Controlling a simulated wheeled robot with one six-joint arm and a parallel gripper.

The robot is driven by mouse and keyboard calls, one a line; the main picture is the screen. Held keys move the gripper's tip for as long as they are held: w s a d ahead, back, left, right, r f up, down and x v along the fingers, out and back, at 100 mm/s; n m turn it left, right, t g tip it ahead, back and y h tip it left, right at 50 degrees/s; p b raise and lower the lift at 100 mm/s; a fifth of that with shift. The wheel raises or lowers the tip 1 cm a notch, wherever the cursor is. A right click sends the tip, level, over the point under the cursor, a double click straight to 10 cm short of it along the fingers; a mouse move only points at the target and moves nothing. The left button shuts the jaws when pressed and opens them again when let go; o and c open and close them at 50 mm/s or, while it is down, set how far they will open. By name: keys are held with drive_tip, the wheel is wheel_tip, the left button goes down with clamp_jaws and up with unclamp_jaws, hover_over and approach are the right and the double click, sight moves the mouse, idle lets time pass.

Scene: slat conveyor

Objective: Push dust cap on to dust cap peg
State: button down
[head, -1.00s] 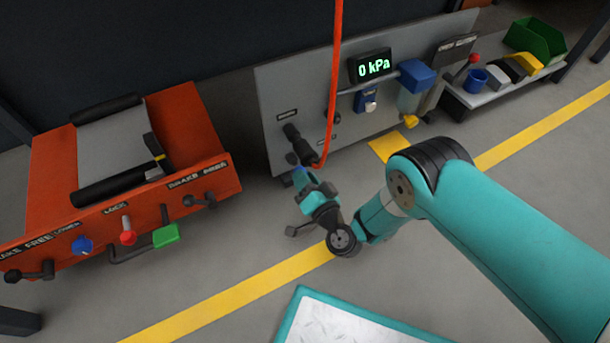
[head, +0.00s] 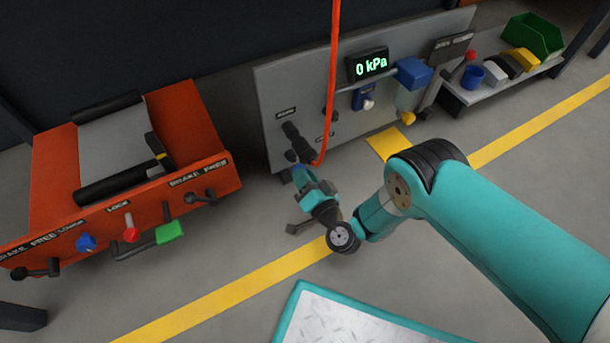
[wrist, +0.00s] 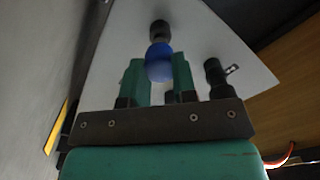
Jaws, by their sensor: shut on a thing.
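The dust cap is a round blue piece (wrist: 159,64) between the green fingers of my gripper (wrist: 157,80) in the wrist view. My gripper is shut on it. A dark cylindrical peg (wrist: 159,30) stands out from the grey panel (wrist: 200,40), just beyond the cap and nearly in line with it. I cannot tell whether cap and peg touch. In the head view my gripper (head: 306,177) is low in front of the panel (head: 275,85), near its lower left edge. A small blue patch of the cap shows at its tip.
A red hose (head: 333,85) hangs close in front of the panel and curves near my gripper. A dark fitting (wrist: 214,76) with a metal lever is right of the cap. The orange unit (head: 180,125) with levers stands left. A pressure display (head: 370,65) reads 0 kPa.

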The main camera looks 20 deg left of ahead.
drive_tip(key=shift+s+d+p, duration=0.4)
drive_tip(key=shift+d+p, duration=0.1)
drive_tip(key=shift+p, duration=1.3)
drive_tip(key=shift+w+a+b, duration=0.4)
drive_tip(key=shift+a+b, duration=0.1)
drive_tip(key=shift+b, duration=1.15)
idle(1.0)
drive_tip(key=shift+w+a+b, duration=0.4)
drive_tip(key=shift+a+b, duration=0.1)
drive_tip(key=shift+b, duration=1.75)
idle(1.3)
